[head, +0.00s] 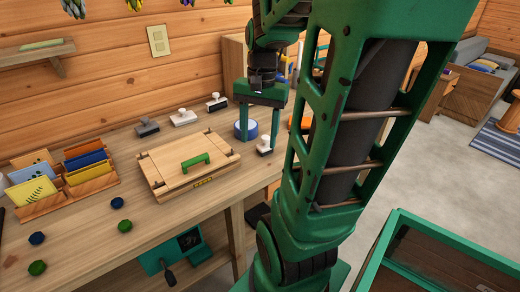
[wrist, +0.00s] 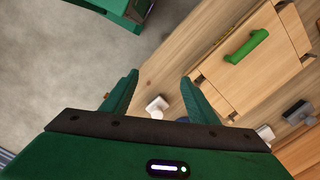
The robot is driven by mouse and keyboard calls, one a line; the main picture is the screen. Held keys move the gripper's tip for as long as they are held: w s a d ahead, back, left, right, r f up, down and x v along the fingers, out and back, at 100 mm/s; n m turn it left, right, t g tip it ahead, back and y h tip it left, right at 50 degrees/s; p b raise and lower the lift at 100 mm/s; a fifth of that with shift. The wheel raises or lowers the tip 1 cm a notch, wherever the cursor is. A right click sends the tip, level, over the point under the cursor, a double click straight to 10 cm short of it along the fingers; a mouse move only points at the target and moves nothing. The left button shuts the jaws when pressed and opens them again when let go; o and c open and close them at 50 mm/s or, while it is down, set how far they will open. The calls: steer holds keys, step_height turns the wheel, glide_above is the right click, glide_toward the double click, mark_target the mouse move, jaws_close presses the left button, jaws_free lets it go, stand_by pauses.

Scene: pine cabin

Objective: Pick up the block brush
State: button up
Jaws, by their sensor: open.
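Several small knob-handled blocks stand on the wooden workbench (head: 110,245), and I cannot tell for certain which is the block brush. A pale one (head: 264,145) stands near the bench's right edge, just below my gripper (head: 259,128); what looks like the same one shows between the fingers in the wrist view (wrist: 157,106). The others are a dark one (head: 148,127), a white one (head: 183,117) and a white one with a dark top (head: 216,102) along the back. My gripper is open and empty, its fingers pointing down, apart from the pale block.
A blue round tin (head: 240,131) stands beside the gripper, partly hidden by a finger. A wooden box with a green handle (head: 196,162) lies left of it. Card racks (head: 90,178) and dark knobs are farther left. A green-framed case (head: 440,255) stands at lower right.

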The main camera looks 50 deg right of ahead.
mark_target(266, 136)
steer(key=w+d+m, duration=0.1)
steer(key=d+m, duration=0.1)
steer(key=d, duration=0.1)
steer(key=w+d+m, duration=0.2)
steer(key=d, duration=0.2)
steer(key=w+d+m+y, duration=0.1)
steer(key=w+d+m, duration=0.1)
steer(key=d+m, duration=0.1)
steer(key=shift+w+d+f, duration=0.1)
steer(key=shift+d+f, duration=0.15)
steer(key=shift+d, duration=0.05)
steer(key=shift+w+d+f+m, duration=0.1)
steer(key=shift+d+f+m, duration=0.05)
steer(key=shift+d+m, duration=0.15)
steer(key=f, duration=0.5)
steer(key=shift+w+a, duration=0.15)
steer(key=shift+a, duration=0.25)
steer(key=shift+t, duration=0.3)
steer(key=shift+a+f, duration=0.2)
steer(key=shift+f, duration=2.6)
steer(key=c, duration=1.1)
